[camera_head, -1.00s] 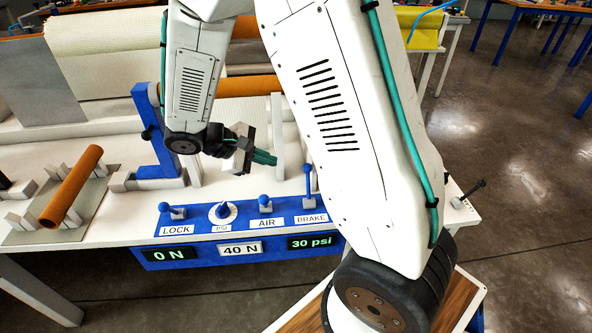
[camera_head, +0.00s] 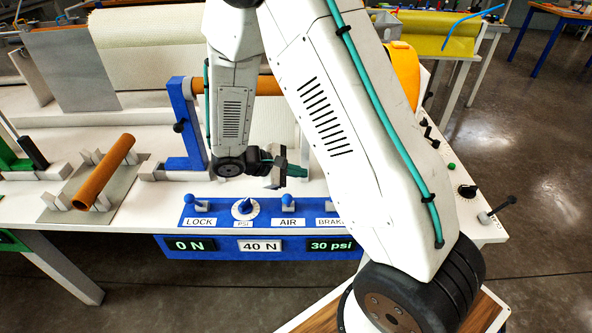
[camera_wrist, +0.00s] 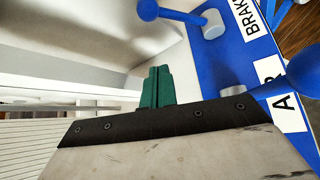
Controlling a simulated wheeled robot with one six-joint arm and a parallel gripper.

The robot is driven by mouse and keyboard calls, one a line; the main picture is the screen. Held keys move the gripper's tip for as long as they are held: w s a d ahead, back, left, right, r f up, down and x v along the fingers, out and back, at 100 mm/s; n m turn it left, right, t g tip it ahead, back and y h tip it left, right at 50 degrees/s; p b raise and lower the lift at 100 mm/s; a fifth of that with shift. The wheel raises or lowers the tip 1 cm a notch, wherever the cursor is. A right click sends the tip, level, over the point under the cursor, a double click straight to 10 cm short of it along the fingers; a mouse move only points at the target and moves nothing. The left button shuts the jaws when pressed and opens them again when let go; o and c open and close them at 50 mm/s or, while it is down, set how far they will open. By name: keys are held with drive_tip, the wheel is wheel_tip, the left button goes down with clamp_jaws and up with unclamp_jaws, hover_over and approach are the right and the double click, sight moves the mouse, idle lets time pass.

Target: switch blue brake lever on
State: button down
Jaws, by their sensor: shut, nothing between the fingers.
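The blue brake lever (camera_wrist: 180,15) shows at the top of the wrist view as a blue ball on a rod from a grey pivot, beside the partly cut-off BRAKE label (camera_wrist: 247,14). In the head view my arm hides this lever; only the left part of its label (camera_head: 328,221) shows. My gripper (camera_head: 299,171) has teal fingers that are shut and empty, just behind the control panel (camera_head: 220,214). In the wrist view the closed fingers (camera_wrist: 157,86) point toward the lever's ball, with a gap between.
The AIR lever (camera_head: 288,201) stands close to the gripper; its ball (camera_wrist: 304,70) also shows in the wrist view. The PSI knob (camera_head: 244,207) and LOCK lever (camera_head: 190,203) are further left. Displays read 0 N, 40 N and 30 psi. An orange tube (camera_head: 104,172) lies left.

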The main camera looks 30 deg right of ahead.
sight(332, 186)
drive_tip(key=x, duration=0.6)
drive_tip(key=shift+s, duration=0.1)
drive_tip(key=shift+s+d+r, duration=0.15)
drive_tip(key=shift+s+r, duration=0.05)
drive_tip(key=shift+r, duration=0.05)
drive_tip(key=shift+s+r, duration=0.45)
drive_tip(key=shift+r, duration=0.2)
drive_tip(key=shift+s+r, duration=0.5)
drive_tip(key=shift+r, duration=0.15)
drive_tip(key=shift+r, duration=0.1)
drive_tip(key=shift+s+a+r, duration=0.5)
drive_tip(key=shift+s+a, duration=0.15)
drive_tip(key=shift+s, duration=0.25)
